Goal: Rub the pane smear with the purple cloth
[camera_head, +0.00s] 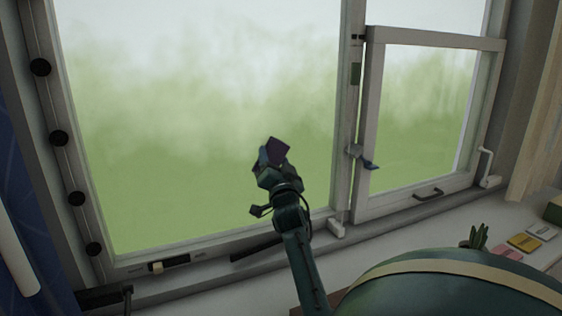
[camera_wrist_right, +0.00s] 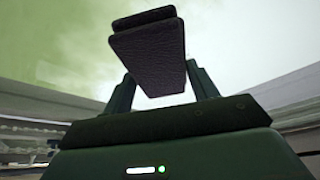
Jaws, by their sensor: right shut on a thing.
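The purple cloth (camera_head: 277,149) is a small dark folded piece at the tip of my right gripper (camera_head: 268,164), in front of the large window pane (camera_head: 180,130). In the right wrist view the cloth (camera_wrist_right: 150,62) sits between the two green fingers of my right gripper (camera_wrist_right: 160,85), which is shut on it. I cannot tell whether the cloth touches the glass. The pane looks pale and hazy at the top and green below; I cannot pick out a distinct smear. My left gripper is not in view.
A smaller framed casement (camera_head: 425,120) with a handle is at the right. Round black knobs (camera_head: 58,138) line the left frame. The sill (camera_head: 400,232) runs below.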

